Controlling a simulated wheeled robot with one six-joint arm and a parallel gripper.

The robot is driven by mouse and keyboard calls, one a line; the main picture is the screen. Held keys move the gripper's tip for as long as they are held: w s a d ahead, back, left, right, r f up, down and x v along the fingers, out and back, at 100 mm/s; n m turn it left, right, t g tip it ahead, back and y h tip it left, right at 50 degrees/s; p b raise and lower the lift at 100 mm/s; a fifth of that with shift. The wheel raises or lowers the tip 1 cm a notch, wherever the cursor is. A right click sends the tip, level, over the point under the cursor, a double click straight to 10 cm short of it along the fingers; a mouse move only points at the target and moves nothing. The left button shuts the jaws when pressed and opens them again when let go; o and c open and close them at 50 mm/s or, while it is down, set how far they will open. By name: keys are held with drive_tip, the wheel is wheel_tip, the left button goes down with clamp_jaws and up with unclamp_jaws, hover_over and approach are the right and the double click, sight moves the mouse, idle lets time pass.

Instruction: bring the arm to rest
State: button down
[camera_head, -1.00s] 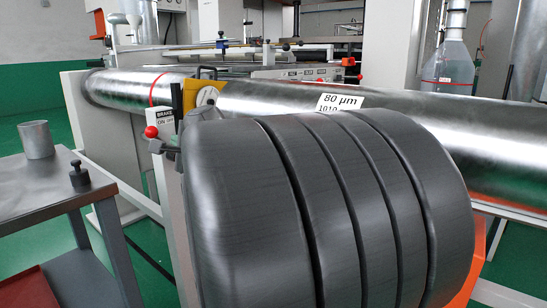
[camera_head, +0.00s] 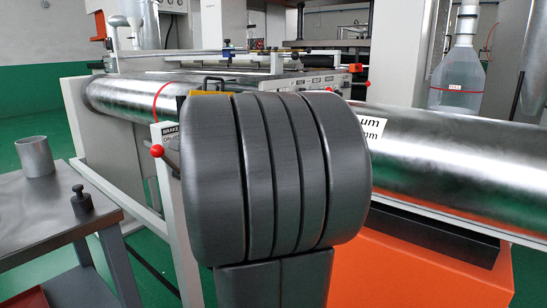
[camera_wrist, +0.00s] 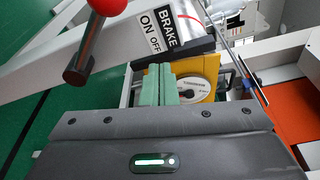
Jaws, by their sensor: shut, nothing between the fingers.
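My gripper (camera_wrist: 158,70) shows in the wrist view as two pale green fingers pressed together, with nothing between them. They point toward a yellow brake housing (camera_wrist: 208,72) with a silver disc; whether they touch it I cannot tell. A brake lever with a red ball knob (camera_wrist: 107,4) is to the left of the fingers, beside a BRAKE ON/OFF label (camera_wrist: 163,28). In the head view, my dark grey ribbed arm link fills the middle and hides my gripper and most of the yellow housing (camera_head: 200,93). The red knob (camera_head: 157,150) shows just left of the link.
A large foil roll (camera_head: 450,160) runs across behind my arm. A steel table (camera_head: 50,215) with a metal cup (camera_head: 35,157) and a dark knobbed weight (camera_head: 81,203) stands at left. A clear bottle (camera_head: 460,75) hangs at upper right. Green floor shows between table and machine.

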drive_tip(key=w+d+f+m+g+p, duration=0.1)
drive_tip(key=w+d+f+m+p, duration=0.2)
drive_tip(key=p, duration=0.5)
drive_tip(key=shift+w+d+f+m, duration=0.15)
drive_tip(key=shift+w+d+m, duration=0.45)
drive_tip(key=shift+w, duration=0.45)
